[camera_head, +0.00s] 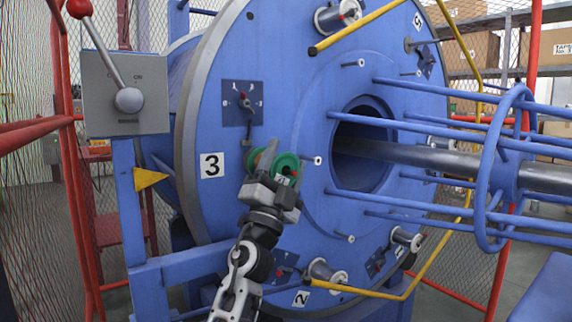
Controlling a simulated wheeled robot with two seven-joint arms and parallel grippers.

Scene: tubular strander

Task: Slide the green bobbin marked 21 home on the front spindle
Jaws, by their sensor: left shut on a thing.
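The green bobbin (287,164) is at the front face of the blue disc (300,110), just right of the number 3 plate. A mark on its end is too small to read. My left gripper (268,166) is shut on the bobbin, with its fingers across it and its arm coming up from below. The front spindle is hidden behind the bobbin and gripper. I cannot tell how far the bobbin sits on it. My right gripper is not in view.
A short peg (313,160) stands just right of the bobbin. Other bobbins sit at the top (338,16) and bottom (326,272) of the disc. Long blue rods (450,133) reach out to the right. A lever box (125,92) stands at the left, above a yellow pointer (149,179).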

